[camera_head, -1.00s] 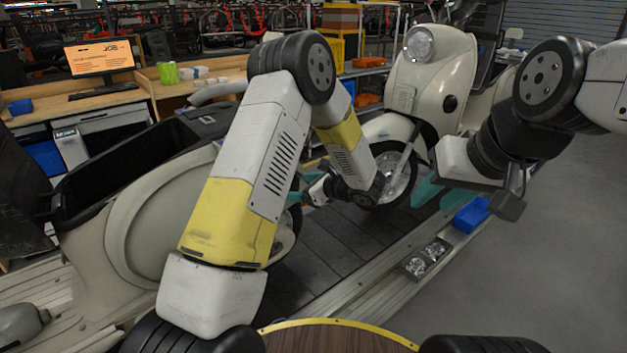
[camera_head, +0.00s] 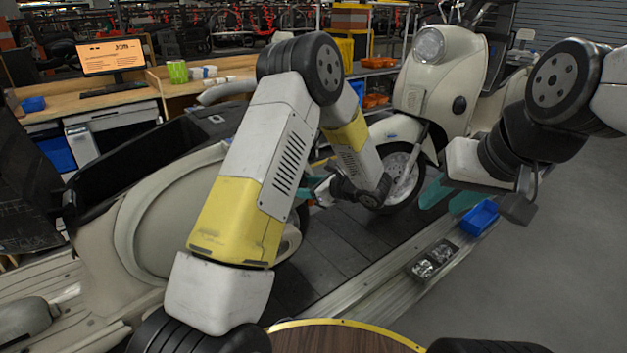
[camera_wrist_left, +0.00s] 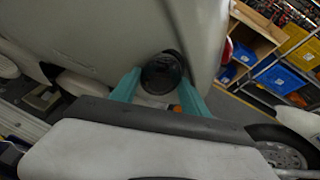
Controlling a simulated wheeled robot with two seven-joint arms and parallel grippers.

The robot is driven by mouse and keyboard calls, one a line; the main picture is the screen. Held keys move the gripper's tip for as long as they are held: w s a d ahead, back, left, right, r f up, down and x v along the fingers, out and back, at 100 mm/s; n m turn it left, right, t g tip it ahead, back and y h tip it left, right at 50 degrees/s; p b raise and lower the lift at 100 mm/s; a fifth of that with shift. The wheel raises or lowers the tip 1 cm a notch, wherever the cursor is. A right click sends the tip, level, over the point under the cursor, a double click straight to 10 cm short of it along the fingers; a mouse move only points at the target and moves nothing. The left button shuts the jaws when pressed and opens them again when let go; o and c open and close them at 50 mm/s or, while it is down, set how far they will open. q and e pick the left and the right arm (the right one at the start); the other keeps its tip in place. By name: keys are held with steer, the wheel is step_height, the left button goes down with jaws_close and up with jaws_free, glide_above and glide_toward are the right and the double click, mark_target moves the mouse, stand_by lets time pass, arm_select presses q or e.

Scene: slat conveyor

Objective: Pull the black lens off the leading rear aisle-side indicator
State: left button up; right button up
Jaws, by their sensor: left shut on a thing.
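In the left wrist view, the black lens (camera_wrist_left: 162,74) is round and dark, against the cream scooter body (camera_wrist_left: 120,35). The teal fingers of my left gripper (camera_wrist_left: 160,92) are on either side of it, and the gripper is shut on it. In the head view my left gripper (camera_head: 308,190) is mostly hidden behind its own arm, beside the near scooter's end (camera_head: 284,240); the lens cannot be made out there. My right gripper (camera_head: 448,195) has its two teal fingers apart, with nothing seen between them, above the conveyor's right edge.
A second cream scooter (camera_head: 445,75) stands farther along the slat conveyor (camera_head: 335,245). On the conveyor's right rail are a blue bin (camera_head: 479,217) and a holder with clear round lamps (camera_head: 432,261). A red tail light (camera_wrist_left: 227,51) is right of the lens. The right floor is clear.

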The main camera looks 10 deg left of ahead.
arm_select(q)
steer(key=shift+s+d+r, duration=0.1)
steer(key=shift+s+d, duration=0.35)
steer(key=shift+d, duration=0.25)
steer(key=shift+s+d, duration=0.4)
steer(key=shift+d, duration=0.3)
stand_by(1.6)
steer(key=shift+s+d, duration=0.45)
steer(key=shift+d, duration=0.25)
